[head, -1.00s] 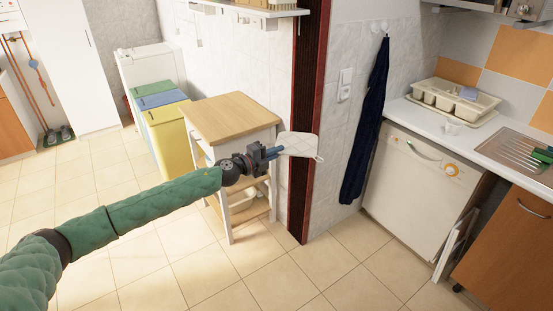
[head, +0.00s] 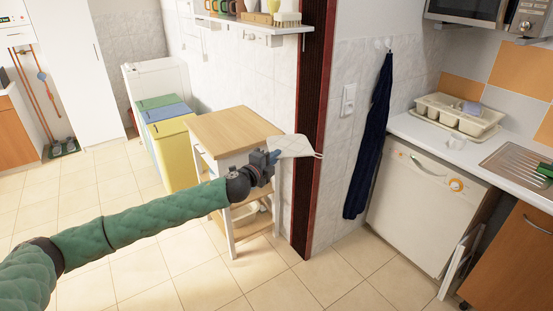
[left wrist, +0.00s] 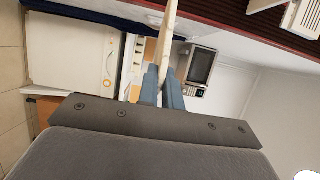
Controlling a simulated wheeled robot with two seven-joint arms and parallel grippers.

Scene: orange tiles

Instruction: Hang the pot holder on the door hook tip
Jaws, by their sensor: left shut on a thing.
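My left gripper (head: 275,157) is shut on the pot holder (head: 297,147), a pale quilted square with a small loop at its right corner. It holds the pot holder out in the air, in front of the dark red door frame in the picture. In the left wrist view the pot holder (left wrist: 168,40) shows edge-on between the two blue-grey fingers (left wrist: 162,88). A small white hook (head: 382,43) is on the wall right of the frame, above a dark blue towel. I cannot tell whether this is the door hook. My right gripper is not in view.
A wooden-topped trolley (head: 232,126) stands behind my left gripper. A wall shelf (head: 250,24) with hooks is above it. The dark blue towel (head: 370,140) hangs beside the dishwasher (head: 420,195). The tiled floor (head: 330,285) in front is clear.

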